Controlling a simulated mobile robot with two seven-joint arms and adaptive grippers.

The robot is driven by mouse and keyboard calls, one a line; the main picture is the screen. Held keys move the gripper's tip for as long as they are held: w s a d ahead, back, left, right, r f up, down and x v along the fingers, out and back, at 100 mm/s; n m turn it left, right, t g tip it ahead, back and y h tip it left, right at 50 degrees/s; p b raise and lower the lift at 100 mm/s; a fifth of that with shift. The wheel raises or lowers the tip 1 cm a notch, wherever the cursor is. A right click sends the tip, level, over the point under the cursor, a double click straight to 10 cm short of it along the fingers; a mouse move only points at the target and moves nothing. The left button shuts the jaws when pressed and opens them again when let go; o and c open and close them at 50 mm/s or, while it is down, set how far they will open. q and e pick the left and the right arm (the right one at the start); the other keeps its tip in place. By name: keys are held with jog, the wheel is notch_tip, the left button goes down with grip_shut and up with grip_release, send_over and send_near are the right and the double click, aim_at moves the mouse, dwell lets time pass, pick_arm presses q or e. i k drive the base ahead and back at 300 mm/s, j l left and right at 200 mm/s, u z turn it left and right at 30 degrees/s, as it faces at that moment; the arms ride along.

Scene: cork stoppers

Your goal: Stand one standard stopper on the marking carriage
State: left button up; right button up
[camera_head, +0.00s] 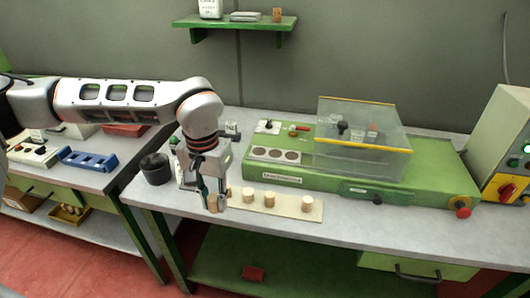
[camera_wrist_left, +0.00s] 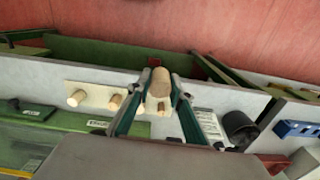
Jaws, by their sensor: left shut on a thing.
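My left gripper (camera_head: 214,202) is shut on a cork stopper (camera_wrist_left: 160,84), a light tan cylinder held between the green fingertips in the left wrist view. The green marking machine (camera_head: 440,182) stands behind the board. I cannot clearly make out the marking carriage. My right gripper is not in view.
A transparent guard with yellow edges (camera_head: 362,146) covers the machine's middle. A plate with three dark circles (camera_head: 275,155) is at its left. A black cup (camera_head: 156,168) and a blue rack (camera_head: 87,160) are further left. A control box (camera_head: 500,145) stands at right.

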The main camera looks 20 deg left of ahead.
aim_at(259, 151)
jog(key=j, duration=0.4)
jog(key=i+j+z, duration=0.1)
jog(key=j, duration=0.3)
jog(key=i+j+z, duration=0.2)
jog(key=i+j, duration=0.35)
jog(key=j, duration=0.15)
